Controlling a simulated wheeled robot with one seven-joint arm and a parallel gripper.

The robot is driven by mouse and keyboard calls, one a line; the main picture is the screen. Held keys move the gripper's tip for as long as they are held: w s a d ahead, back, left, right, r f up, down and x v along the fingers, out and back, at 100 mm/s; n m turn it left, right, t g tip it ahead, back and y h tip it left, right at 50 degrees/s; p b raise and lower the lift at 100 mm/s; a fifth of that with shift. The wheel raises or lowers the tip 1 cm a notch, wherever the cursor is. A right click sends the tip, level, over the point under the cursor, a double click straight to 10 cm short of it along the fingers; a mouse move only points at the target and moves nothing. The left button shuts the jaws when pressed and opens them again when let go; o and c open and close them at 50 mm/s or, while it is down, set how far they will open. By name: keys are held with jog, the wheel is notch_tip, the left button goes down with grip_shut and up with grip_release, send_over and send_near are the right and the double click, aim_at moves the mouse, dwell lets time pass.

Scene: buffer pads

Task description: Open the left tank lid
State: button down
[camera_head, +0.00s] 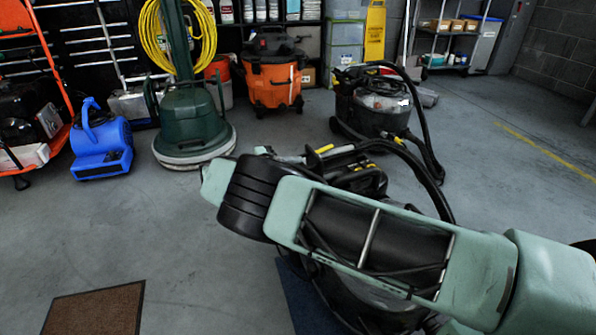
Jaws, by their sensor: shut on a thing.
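A black machine (362,182) with yellow clips and a black hose stands on the floor, mostly hidden behind my green and black arm. Part of its rounded tank body (355,300) shows below the arm. I cannot make out the left tank lid or whether it is open or shut. My arm reaches in from the lower right across this machine. My gripper does not show, and the arm covers much of the area around the machine's top.
Another black vacuum (370,115) with a hose stands behind. An orange vacuum (272,85), a green floor buffer (192,125) and a blue blower (101,147) stand at the back and left. A brown mat (95,310) lies front left. Open floor lies left of the arm.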

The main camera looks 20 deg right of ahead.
jog(key=shift+s+a+f+b, duration=0.15)
jog(key=shift+a+f+b, duration=0.6)
jog(key=shift+b, duration=0.25)
jog(key=shift+f, duration=0.15)
jog(key=c, duration=1.5)
grip_release()
jog(key=shift+d+f, duration=0.1)
jog(key=shift+r, duration=0.2)
